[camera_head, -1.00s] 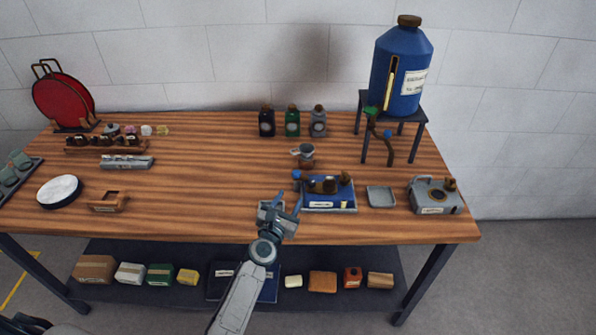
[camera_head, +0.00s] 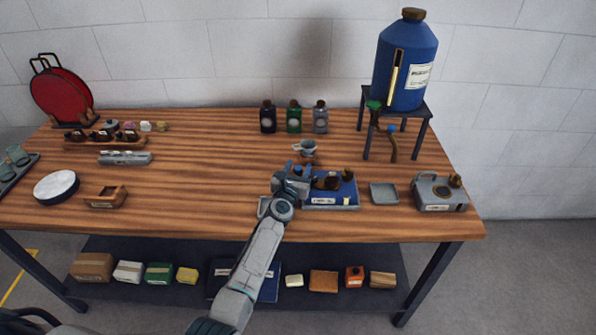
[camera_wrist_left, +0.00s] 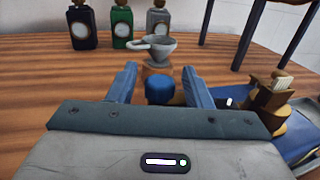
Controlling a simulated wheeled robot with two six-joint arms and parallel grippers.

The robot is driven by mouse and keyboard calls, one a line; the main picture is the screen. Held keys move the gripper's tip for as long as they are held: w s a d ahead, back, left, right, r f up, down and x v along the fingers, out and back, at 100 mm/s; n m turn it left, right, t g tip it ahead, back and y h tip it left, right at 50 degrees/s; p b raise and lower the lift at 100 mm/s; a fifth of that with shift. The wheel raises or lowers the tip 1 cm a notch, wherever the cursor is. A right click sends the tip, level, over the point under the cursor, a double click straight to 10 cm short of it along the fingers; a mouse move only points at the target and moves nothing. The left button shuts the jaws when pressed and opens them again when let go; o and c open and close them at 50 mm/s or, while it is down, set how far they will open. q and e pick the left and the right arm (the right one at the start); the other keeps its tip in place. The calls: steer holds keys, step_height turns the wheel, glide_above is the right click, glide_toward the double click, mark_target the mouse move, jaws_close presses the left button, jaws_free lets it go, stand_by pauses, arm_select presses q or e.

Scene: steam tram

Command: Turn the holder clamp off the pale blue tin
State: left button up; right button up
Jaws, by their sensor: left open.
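A dark blue tray or base (camera_head: 345,189) at the right of the table's middle carries brown and dark parts; it also shows at the right of the left wrist view (camera_wrist_left: 296,128). A round blue knob (camera_wrist_left: 160,85), probably the clamp's, stands between the fingers of my left gripper (camera_head: 292,172) in the left wrist view. The left gripper (camera_wrist_left: 160,76) is open, with a finger on each side of the knob and no clear grip. In the head view the gripper hides the knob and the base's left end. I cannot make out a pale blue tin. My right gripper is not in view.
A grey cup on a stand (camera_head: 306,148) is just beyond the gripper. Three bottles (camera_head: 293,118) stand behind it. A grey dish (camera_head: 384,193) and a grey box (camera_head: 440,193) are to the right. A large blue tank (camera_head: 402,70) stands behind.

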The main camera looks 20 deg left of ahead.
arm_select(q)
steer(key=shift+w, duration=0.1)
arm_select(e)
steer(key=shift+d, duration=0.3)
